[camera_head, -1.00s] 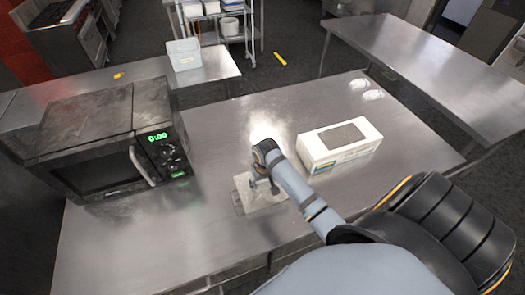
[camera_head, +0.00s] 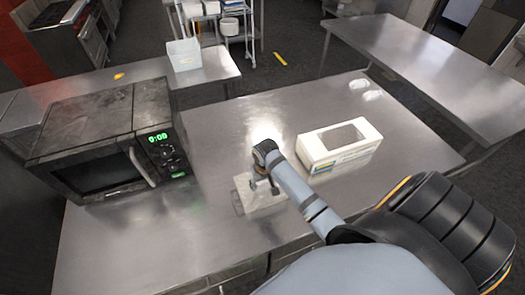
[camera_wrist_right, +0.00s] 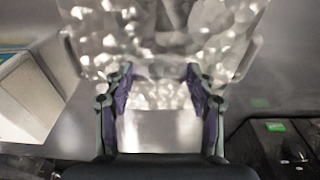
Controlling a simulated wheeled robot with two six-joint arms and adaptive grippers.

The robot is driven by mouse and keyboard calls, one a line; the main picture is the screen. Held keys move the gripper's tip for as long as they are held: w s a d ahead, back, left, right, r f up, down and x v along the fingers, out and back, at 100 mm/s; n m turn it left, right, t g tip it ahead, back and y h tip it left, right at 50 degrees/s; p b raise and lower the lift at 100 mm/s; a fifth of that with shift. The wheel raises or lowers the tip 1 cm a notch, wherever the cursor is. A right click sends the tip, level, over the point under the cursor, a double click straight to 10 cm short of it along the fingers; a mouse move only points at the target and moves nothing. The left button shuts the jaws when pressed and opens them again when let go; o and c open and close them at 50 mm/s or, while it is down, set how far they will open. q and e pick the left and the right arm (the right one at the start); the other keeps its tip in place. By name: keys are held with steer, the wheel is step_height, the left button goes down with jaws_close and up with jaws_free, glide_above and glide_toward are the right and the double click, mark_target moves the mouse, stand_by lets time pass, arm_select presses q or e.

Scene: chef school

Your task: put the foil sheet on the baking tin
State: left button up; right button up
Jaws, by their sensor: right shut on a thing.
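The foil sheet (camera_head: 262,203) is a pale, flat piece on the near middle of the steel table, under my right gripper (camera_head: 263,188). In the right wrist view the crinkled, shiny foil (camera_wrist_right: 160,40) spreads across the top and between the fingers. My right gripper (camera_wrist_right: 160,95) is shut on the foil sheet, its fingers still apart. A darker grey edge (camera_head: 237,203) shows at the foil's left side and may be the baking tin; the rest of it is hidden. I cannot tell whether foil and tin touch. My left gripper is not in view.
A dark microwave (camera_head: 110,140) stands on the left of the steel table (camera_head: 190,240). A white box (camera_head: 340,145) with a grey window lies right of my gripper. Two small clear or shiny items (camera_head: 366,90) are at the far right. The table's front is clear.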

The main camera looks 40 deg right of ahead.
steer(key=shift+f, duration=0.5)
stand_by(1.1)
steer(key=o, duration=1)
steer(key=shift+r, duration=0.1)
steer(key=shift+r, duration=3.45)
